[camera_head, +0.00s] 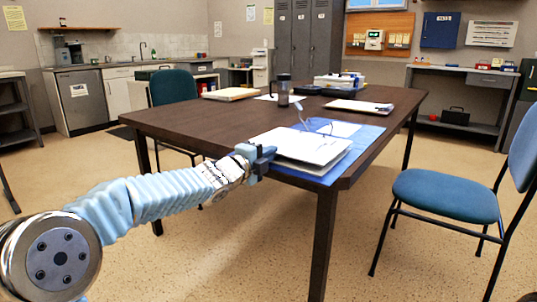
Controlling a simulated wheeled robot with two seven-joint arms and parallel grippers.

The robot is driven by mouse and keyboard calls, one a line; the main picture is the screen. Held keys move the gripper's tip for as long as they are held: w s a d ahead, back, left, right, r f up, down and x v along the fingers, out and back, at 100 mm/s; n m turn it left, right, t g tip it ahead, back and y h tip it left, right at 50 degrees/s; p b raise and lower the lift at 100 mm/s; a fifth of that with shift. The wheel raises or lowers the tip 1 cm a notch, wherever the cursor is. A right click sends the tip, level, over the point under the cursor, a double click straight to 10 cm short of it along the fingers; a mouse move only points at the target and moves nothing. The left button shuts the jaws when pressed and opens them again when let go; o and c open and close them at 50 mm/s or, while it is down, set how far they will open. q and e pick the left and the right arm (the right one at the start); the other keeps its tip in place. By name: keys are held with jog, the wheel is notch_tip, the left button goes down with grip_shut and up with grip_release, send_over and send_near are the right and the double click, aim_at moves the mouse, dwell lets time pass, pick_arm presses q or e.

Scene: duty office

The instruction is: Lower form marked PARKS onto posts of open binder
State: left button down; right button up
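An open blue binder (348,146) lies on the near right part of the dark table. White sheets (318,150) lie over its left side. A thin curved metal part (301,113), perhaps the binder's posts or rings, stands up near its far middle. A paler sheet (341,128) lies on its far right part. I cannot read PARKS on any sheet. My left gripper (266,160) is at the table's near edge, by the left corner of the white sheets. Whether its fingers are apart or pinch a sheet is too small to tell. My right gripper is out of view.
The brown table (210,115) also carries a dark mug (283,90), a clipboard (360,106), a box of items (338,81) and a paper stack (231,93). A blue chair (447,195) stands at the right, another (173,87) behind the table. The middle tabletop is clear.

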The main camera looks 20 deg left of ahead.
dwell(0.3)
pick_arm(q)
jog(key=c, duration=1.2)
grip_release()
jog(key=shift+f, duration=0.1)
